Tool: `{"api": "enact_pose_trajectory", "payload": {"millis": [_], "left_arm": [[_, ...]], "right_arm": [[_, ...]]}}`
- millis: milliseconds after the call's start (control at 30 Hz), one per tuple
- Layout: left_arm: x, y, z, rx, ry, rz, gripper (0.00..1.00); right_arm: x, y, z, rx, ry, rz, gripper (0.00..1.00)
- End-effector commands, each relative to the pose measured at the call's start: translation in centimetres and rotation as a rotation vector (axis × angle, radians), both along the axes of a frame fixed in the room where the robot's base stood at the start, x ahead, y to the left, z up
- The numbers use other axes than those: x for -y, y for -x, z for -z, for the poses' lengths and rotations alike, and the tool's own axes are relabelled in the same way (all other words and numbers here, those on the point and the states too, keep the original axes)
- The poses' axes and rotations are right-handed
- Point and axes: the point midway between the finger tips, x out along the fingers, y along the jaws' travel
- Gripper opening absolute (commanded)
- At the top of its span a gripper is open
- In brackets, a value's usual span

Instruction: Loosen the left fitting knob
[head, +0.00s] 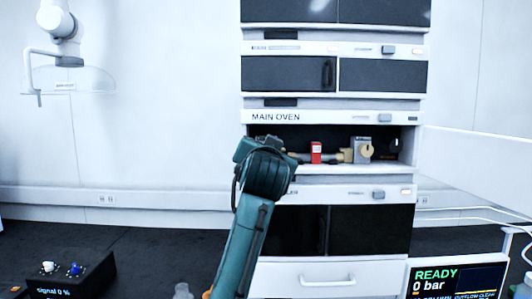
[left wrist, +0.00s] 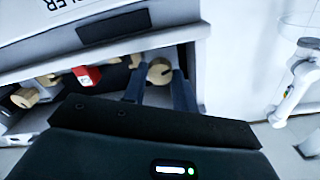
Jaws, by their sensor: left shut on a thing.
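The main oven (head: 300,117) stands open in the head view, with a brass column line and a red block (head: 316,152) inside. The right fitting knob (head: 367,150) is a pale brass disc on a grey block. My left gripper (head: 270,143) reaches into the compartment's left side, and its arm hides the left fitting there. In the left wrist view the left fitting knob (left wrist: 158,72), a round brass disc, sits between the two dark fingers of my left gripper (left wrist: 160,80), which are shut on it. The red block (left wrist: 87,77) also shows there. My right gripper is not in view.
The white oven door (head: 480,155) is swung out to the right. A screen (head: 457,277) at the lower right reads READY, 0 bar. A dark box with two knobs (head: 70,281) is at the lower left. A white extraction arm (head: 62,30) hangs at the upper left.

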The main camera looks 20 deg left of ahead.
Motion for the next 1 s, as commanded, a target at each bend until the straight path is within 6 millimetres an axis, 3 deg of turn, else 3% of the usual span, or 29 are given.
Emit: {"api": "enact_pose_trajectory", "payload": {"millis": [300, 800, 833, 933, 1000], "left_arm": [[0.05, -0.01, 0.13, 0.027, 0.104, 0.001, 0.05], [0.06, -0.02, 0.14, 0.032, 0.120, 0.001, 0.05], [0.05, -0.01, 0.13, 0.032, 0.120, 0.001, 0.29], [0.04, -0.01, 0.12, 0.031, 0.119, 0.001, 0.37], [0.04, -0.01, 0.10, 0.031, 0.119, 0.001, 0.37]], "right_arm": [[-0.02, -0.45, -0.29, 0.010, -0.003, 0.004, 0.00], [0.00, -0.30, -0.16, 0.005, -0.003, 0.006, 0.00], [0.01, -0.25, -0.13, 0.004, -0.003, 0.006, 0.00], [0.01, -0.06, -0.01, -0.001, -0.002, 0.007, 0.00], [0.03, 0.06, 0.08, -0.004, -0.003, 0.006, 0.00]]}}
